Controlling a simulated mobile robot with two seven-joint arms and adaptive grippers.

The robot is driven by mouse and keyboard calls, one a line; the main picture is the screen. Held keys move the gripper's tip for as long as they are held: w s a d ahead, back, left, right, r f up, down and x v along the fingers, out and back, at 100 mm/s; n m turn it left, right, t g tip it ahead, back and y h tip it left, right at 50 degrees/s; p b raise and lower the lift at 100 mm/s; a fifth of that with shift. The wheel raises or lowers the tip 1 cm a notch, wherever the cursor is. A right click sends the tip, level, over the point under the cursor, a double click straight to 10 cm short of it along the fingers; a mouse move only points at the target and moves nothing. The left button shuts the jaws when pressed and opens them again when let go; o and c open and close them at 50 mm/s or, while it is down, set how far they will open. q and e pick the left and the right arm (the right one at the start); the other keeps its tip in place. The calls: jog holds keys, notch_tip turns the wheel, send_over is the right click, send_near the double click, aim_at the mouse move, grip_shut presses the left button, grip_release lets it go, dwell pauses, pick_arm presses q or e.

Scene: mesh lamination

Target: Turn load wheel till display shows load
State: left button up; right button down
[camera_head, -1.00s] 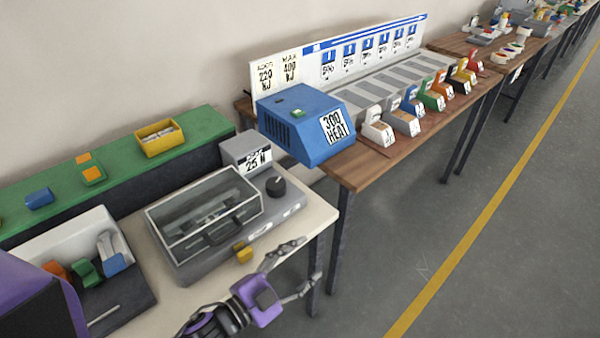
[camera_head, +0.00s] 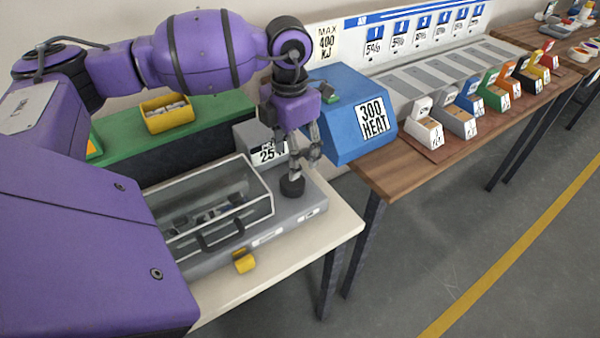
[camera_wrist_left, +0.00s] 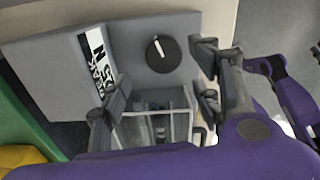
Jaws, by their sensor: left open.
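The load wheel, a round dark knob (camera_head: 292,187), sits on the grey tester (camera_head: 285,217) beside its clear-lidded box. In the left wrist view the wheel (camera_wrist_left: 163,54) shows a short white mark near its middle. The grey display block (camera_head: 250,137) stands behind it; its white label reads 25 N, partly hidden by my gripper in the head view. My left gripper (camera_head: 304,162) points down just above the wheel. In the left wrist view my left gripper (camera_wrist_left: 160,68) has its fingers spread, with the wheel between and beyond them. Contact with the wheel cannot be told.
The blue heat unit (camera_head: 345,115) stands close right of my gripper. The clear lidded box (camera_head: 215,205) and a yellow tab (camera_head: 245,263) are in front. A yellow bin (camera_head: 167,113) sits on the green bench behind. The cream table's front edge is clear.

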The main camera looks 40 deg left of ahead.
aim_at(293, 185)
pick_arm(q)
notch_tip(293, 185, down, 8)
jog(key=shift+r, duration=0.25)
jog(key=c, duration=1.1)
